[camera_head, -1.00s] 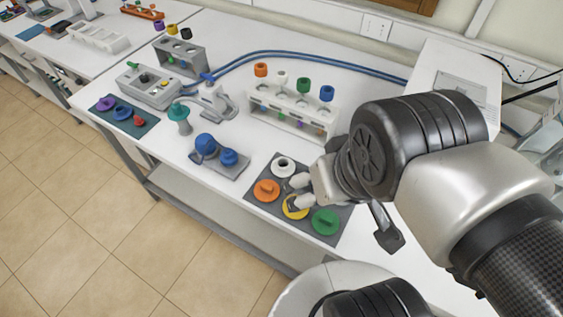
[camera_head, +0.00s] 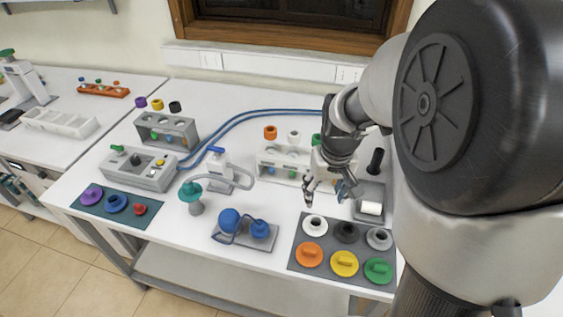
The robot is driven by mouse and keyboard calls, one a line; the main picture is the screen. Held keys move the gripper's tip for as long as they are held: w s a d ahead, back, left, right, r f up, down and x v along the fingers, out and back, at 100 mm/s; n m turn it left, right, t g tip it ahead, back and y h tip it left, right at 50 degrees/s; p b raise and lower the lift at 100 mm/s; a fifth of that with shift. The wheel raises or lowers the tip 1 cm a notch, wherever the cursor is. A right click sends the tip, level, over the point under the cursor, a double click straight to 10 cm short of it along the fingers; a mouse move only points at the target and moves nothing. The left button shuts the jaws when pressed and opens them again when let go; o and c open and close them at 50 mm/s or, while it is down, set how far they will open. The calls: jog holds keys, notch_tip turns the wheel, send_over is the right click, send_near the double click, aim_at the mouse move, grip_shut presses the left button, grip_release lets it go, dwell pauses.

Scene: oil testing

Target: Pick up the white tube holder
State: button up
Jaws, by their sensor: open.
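A white ring-shaped piece (camera_head: 315,225) lies at the back left of the dark grey mat (camera_head: 292,262). A white rack (camera_head: 266,170) with coloured caps above it stands behind the mat, partly hidden by my arm. I cannot tell for sure which of these is the white tube holder. My gripper (camera_head: 326,194) is open and empty, pointing down. In the picture it is just above the white ring and in front of the rack. It appears apart from both.
The mat also bears black, grey, orange (camera_head: 309,254), yellow (camera_head: 344,263) and green (camera_head: 378,270) pieces. A blue-knobbed device (camera_head: 247,231) stands left of it. Another white rack (camera_head: 58,122) is on the far left table. My arm hides the right side.

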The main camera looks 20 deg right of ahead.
jog(key=b, duration=0.3)
send_near(317, 219)
jog(key=shift+s+a+f, duration=0.55)
jog(key=shift+s+f, duration=0.15)
jog(key=shift+f, duration=0.05)
jog(key=shift+w+d+f+b, duration=0.15)
jog(key=shift+f+b, duration=0.3)
jog(key=shift+f, duration=0.5)
jog(key=shift+w+a+f+b, duration=0.1)
jog(key=shift+w+f+b, duration=0.25)
jog(key=shift+f, duration=0.55)
jog(key=shift+w+d+f+b, duration=0.15)
jog(key=shift+f+b, duration=0.4)
jog(key=shift+f, duration=0.4)
jog(key=c, duration=1.2)
